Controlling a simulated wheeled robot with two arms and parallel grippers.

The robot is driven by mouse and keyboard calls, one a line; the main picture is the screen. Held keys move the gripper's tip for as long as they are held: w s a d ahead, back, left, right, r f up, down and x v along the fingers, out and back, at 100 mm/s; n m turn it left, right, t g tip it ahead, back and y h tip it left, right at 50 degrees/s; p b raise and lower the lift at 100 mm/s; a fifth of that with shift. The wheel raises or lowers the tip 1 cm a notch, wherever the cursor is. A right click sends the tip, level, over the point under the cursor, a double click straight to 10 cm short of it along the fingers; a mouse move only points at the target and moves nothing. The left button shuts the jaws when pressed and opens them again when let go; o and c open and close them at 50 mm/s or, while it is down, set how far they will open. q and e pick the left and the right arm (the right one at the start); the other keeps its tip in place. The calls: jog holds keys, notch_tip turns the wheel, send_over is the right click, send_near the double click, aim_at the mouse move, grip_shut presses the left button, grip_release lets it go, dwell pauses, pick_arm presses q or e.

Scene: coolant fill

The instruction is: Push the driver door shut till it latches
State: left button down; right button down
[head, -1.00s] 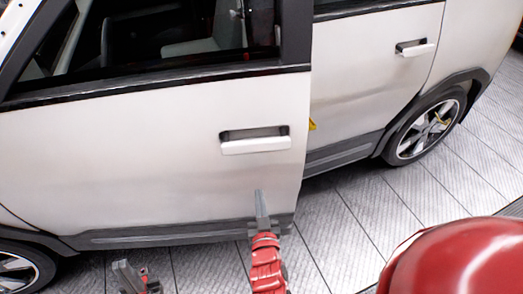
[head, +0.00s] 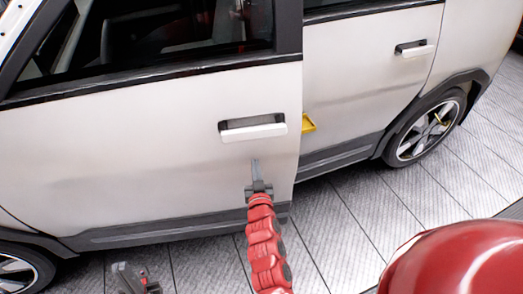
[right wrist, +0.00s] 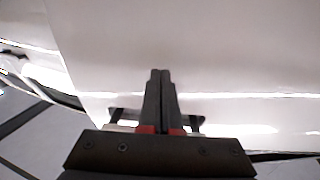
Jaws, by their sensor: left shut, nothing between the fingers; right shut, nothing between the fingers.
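The white driver door (head: 130,150) fills the left and middle of the head view and stands slightly ajar, its rear edge proud of the body behind it. Its pale handle (head: 252,130) sits in a dark recess. My right gripper (head: 255,163) is shut and empty, its tips at the lower door panel below the handle; they appear to touch it. In the right wrist view the shut fingers (right wrist: 160,75) point at the pale panel. My left gripper (head: 128,272) is shut and empty, low in the head view and apart from the door.
The rear door (head: 365,85) and rear wheel (head: 428,127) are at the right. A yellow piece (head: 308,123) shows beside the driver door's rear edge. Grey tiled floor (head: 350,215) is clear beside the car. A red rounded part, apparently mine, fills the lower right corner.

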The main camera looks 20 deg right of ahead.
aim_at(254, 156)
jog(key=shift+w, duration=0.1)
jog(key=shift+w+d+y+p, duration=0.15)
jog(key=shift+w+d+p, duration=0.1)
jog(key=shift+w, duration=0.75)
jog(key=shift+w+d+y+p, duration=0.15)
jog(key=shift+w+p, duration=0.05)
jog(key=shift+w, duration=0.75)
jog(key=shift+w+d+n, duration=0.1)
jog(key=shift+w+n, duration=0.15)
jog(key=shift+n, duration=0.05)
jog(key=shift+w, duration=0.4)
jog(key=shift+w+d+f+n+y, duration=0.1)
jog(key=shift+w+y, duration=0.1)
jog(key=shift+w, duration=0.45)
jog(key=shift+w+d+r+n+y, duration=0.1)
jog(key=shift+w+d+y, duration=0.1)
jog(key=shift+w, duration=0.4)
jog(key=shift+w+d+f+n+y, duration=0.1)
jog(key=shift+w+y, duration=0.1)
jog(key=shift+w, duration=0.45)
jog(key=shift+w, duration=0.15)
